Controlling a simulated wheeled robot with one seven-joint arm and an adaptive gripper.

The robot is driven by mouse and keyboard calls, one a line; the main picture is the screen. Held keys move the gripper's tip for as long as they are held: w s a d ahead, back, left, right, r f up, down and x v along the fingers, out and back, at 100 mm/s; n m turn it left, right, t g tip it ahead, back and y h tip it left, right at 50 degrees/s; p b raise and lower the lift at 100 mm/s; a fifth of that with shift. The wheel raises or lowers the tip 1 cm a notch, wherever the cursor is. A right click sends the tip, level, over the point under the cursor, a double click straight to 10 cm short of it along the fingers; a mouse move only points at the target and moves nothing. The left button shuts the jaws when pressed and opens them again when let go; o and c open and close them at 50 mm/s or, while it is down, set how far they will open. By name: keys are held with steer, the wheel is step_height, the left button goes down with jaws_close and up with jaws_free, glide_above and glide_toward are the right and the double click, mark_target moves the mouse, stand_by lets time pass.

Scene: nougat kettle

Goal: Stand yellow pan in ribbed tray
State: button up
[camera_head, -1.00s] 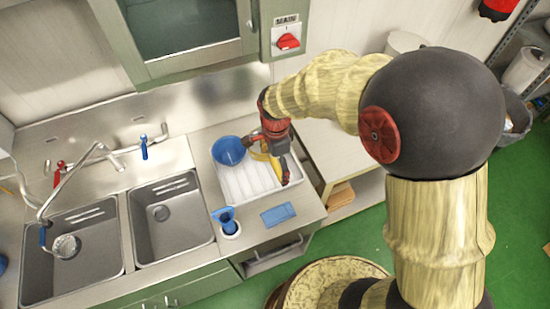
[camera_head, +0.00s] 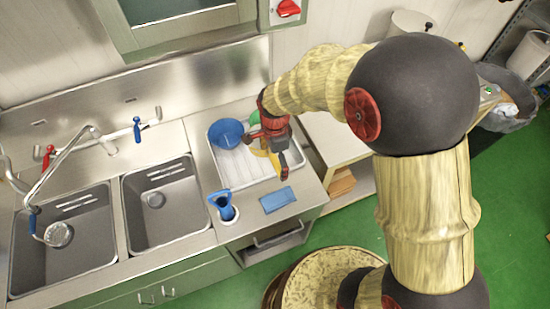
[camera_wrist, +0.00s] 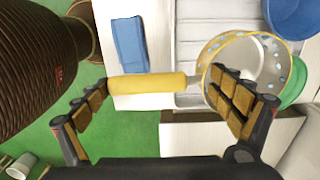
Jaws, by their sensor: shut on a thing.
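The yellow pan (camera_wrist: 148,83) has a yellow handle and a round, pale-centred body with a yellow rim, seen at the right of the wrist view. My gripper (camera_wrist: 160,85) has one finger at the handle's end and the other across the pan's near side; it is shut on the pan. In the head view my gripper (camera_head: 268,152) is over the right part of the white ribbed tray (camera_head: 230,172). It hides most of the pan, with only a little yellow showing. I cannot tell whether the pan touches the tray.
A blue bowl (camera_head: 228,132) is at the tray's back left. A green item (camera_head: 254,117) is behind my gripper. A blue cloth (camera_head: 277,199) and a blue brush in a holder (camera_head: 223,205) are in front of the tray. Two sinks (camera_head: 160,205) lie to the left.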

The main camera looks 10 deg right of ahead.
steer(key=shift+f+b, duration=3.05)
steer(key=shift+f, duration=2.25)
steer(key=o, duration=1.1)
steer(key=shift+o, duration=0.2)
step_height(320, 180, up, 12)
steer(key=shift+w+r, duration=0.1)
